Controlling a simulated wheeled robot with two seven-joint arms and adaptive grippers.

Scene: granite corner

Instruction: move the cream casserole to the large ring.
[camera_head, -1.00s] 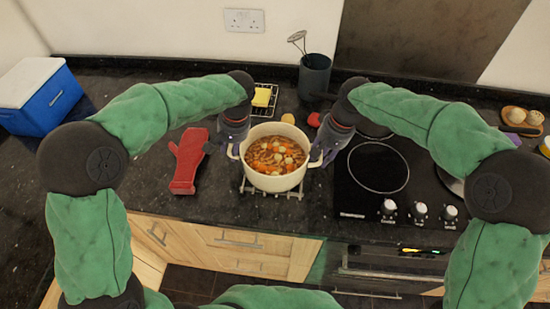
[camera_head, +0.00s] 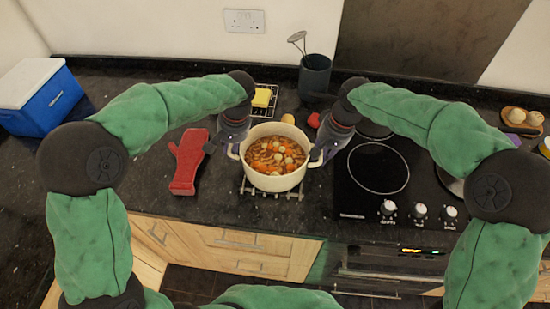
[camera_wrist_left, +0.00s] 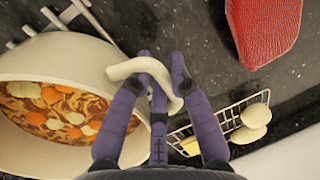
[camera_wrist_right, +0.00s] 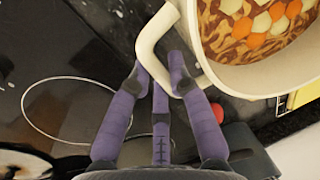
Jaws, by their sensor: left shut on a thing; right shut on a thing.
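The cream casserole (camera_head: 275,183), full of stew with orange and pale pieces, is at the counter's middle, over a metal trivet (camera_head: 297,194). I cannot tell whether it touches the trivet. My left gripper (camera_head: 233,150) is shut on its left handle, seen in the left wrist view (camera_wrist_left: 140,66). My right gripper (camera_head: 319,156) is shut on its right handle, seen in the right wrist view (camera_wrist_right: 152,42). The large ring (camera_head: 378,190) is a bare white outline on the black hob, right of the casserole; it also shows in the right wrist view (camera_wrist_right: 24,105).
A red oven mitt (camera_head: 187,160) lies left of the casserole. Behind are a wire rack with a yellow block (camera_head: 262,97), a small yellowish round item (camera_head: 288,119), a red item (camera_head: 314,120) and a dark utensil pot (camera_head: 315,76). Hob knobs (camera_head: 420,212) line the front.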

